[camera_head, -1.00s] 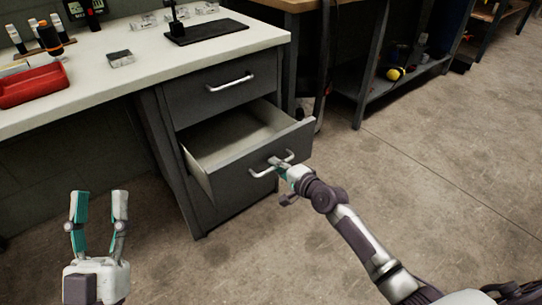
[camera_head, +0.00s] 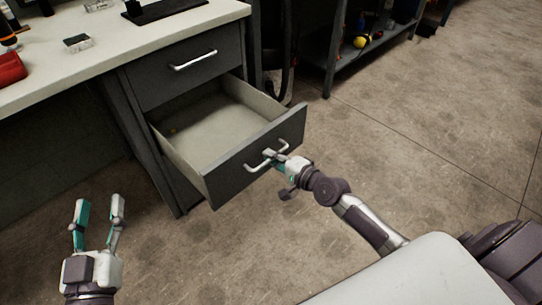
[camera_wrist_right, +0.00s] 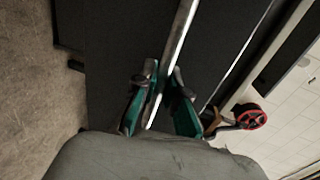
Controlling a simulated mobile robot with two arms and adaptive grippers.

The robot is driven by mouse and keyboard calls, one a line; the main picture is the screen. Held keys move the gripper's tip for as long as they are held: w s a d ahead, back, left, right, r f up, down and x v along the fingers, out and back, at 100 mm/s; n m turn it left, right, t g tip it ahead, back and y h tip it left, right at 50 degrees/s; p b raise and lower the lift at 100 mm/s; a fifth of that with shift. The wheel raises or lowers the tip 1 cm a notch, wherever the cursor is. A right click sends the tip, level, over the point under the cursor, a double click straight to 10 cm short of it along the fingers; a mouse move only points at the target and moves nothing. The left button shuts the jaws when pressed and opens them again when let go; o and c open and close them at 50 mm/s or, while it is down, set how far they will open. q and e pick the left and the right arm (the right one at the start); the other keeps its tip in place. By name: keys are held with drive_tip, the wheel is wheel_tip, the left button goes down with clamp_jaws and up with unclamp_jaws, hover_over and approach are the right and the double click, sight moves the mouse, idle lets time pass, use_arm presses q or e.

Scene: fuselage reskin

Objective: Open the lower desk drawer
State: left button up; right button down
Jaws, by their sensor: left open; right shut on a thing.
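The lower desk drawer (camera_head: 252,156) is dark grey with a pale inside, and it stands well out from the desk. Its inside looks empty except for a tiny orange spot near the back left. My right gripper (camera_head: 276,157) is shut on the drawer's bar handle (camera_head: 256,166). In the right wrist view the silver handle (camera_wrist_right: 181,35) runs between the fingers of the right gripper (camera_wrist_right: 163,92). My left gripper (camera_head: 97,212) is open and empty, above the floor to the left of the drawer.
The upper drawer (camera_head: 185,75) is shut. The white desktop (camera_head: 95,62) carries a red tray (camera_head: 10,68), a small grey block (camera_head: 77,42) and a black plate (camera_head: 165,10). A shelf unit (camera_head: 338,70) stands behind right. The floor (camera_head: 430,130) on the right is clear.

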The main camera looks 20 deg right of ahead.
drive_tip(key=c, duration=1.2)
unclamp_jaws()
drive_tip(key=shift+s, duration=0.1)
drive_tip(key=v, duration=1.2)
drive_tip(key=shift+a, duration=0.1)
